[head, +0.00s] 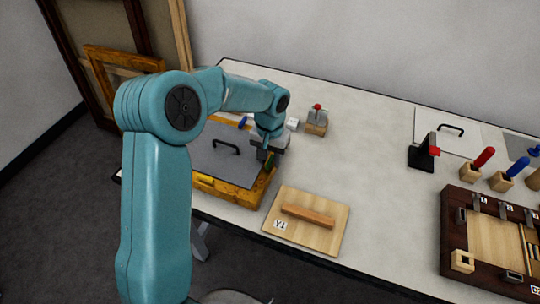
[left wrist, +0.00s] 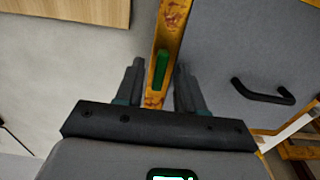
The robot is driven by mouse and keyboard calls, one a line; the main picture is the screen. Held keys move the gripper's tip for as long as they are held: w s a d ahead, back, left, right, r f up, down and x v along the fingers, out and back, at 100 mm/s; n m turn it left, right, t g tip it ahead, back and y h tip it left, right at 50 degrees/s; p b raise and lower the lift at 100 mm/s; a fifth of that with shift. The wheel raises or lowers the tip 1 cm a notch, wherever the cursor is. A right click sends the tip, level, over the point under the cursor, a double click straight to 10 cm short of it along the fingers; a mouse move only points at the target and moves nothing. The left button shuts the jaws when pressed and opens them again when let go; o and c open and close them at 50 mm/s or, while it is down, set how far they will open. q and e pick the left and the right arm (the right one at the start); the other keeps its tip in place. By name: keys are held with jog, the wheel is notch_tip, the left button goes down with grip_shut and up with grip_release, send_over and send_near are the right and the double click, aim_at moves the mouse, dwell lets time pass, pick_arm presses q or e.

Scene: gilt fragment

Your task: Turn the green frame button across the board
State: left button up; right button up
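The gilt frame (head: 232,193) lies flat near the table's left front edge, with a grey board (head: 218,165) bearing a black handle inside it. The green frame button (left wrist: 161,70) sits on the frame's gold rail (left wrist: 170,28) and points along the rail. It also shows small in the head view (head: 269,161). My left gripper (left wrist: 160,66) is open, with one finger on each side of the green button; I cannot tell whether they touch it. In the head view my left gripper (head: 268,152) is over the frame's right rail. My right gripper is not in view.
A blue button (head: 243,121) shows at the frame's far side. A wooden board with a bar handle (head: 308,215) lies right of the frame. A small block with a red knob (head: 317,119) stands behind. A dark tray (head: 455,225) and colored-handled tools (head: 484,158) are farther right.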

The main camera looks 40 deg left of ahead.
pick_arm(q)
grip_shut()
jog(key=n+b, duration=0.2)
jog(key=shift+w+f+n, duration=0.1)
jog(key=shift+f+n, duration=0.05)
jog(key=shift+n, duration=0.25)
jog(key=n+b, duration=0.2)
jog(key=n, duration=0.1)
jog(key=shift+n, duration=0.3)
jog(key=n+b, duration=0.2)
jog(key=n, duration=0.4)
jog(key=shift+a+b, duration=0.1)
jog(key=shift+b, duration=0.25)
jog(key=n, duration=0.2)
jog(key=n+b, duration=0.1)
jog(key=n, duration=0.2)
jog(key=shift+r+n, duration=0.2)
jog(key=shift+n, duration=0.1)
